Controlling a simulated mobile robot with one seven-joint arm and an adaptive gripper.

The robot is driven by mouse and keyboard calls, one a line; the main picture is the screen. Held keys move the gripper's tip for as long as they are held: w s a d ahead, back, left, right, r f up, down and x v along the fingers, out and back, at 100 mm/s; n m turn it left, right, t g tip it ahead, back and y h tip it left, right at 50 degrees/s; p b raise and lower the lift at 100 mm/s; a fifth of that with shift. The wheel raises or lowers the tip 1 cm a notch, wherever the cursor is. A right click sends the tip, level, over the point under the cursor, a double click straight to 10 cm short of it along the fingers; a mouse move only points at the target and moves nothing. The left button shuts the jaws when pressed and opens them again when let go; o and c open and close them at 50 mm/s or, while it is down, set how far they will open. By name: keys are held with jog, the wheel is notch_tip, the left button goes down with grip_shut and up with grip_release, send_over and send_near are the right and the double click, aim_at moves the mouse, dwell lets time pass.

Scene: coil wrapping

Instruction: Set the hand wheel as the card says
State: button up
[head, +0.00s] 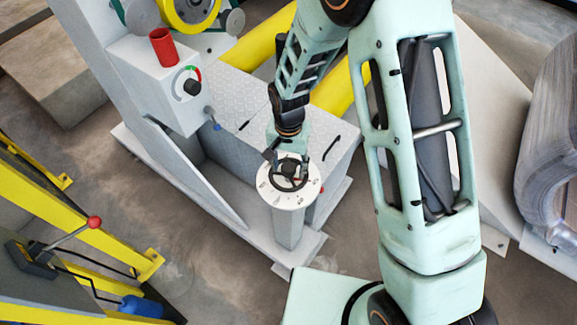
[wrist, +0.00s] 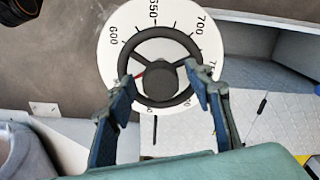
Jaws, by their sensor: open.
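The hand wheel (head: 291,178) is a dark ring with spokes on a white round dial (head: 266,190), on top of a grey post. In the wrist view the wheel (wrist: 158,76) has a dark round hub, and a thin red mark shows left of the hub. The dial (wrist: 120,45) reads 600, 650 and 700 around its upper part; its lower figures are partly hidden. My gripper (head: 289,161) is over the wheel, and in the wrist view my gripper (wrist: 161,82) is open, with one finger at each side of the rim. Contact cannot be told. I see no readable card.
A grey machine (head: 150,85) with a red cup-like part (head: 163,47) and a gauge (head: 187,82) stands left of the post. Yellow rails (head: 60,210) and a red-knobbed lever (head: 94,222) are at lower left. A wrapped coil (head: 548,150) is at far right.

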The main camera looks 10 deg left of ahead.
jog(key=shift+f, duration=0.15)
jog(key=shift+c, duration=0.3)
jog(key=c, duration=1.1)
jog(key=shift+n, duration=0.5)
jog(key=n+b, duration=0.1)
jog(key=n, duration=0.2)
jog(key=shift+n+b, duration=0.3)
jog(key=shift+n, duration=0.1)
jog(key=n, duration=0.4)
jog(key=shift+n+b, duration=0.3)
jog(key=shift+n, duration=0.1)
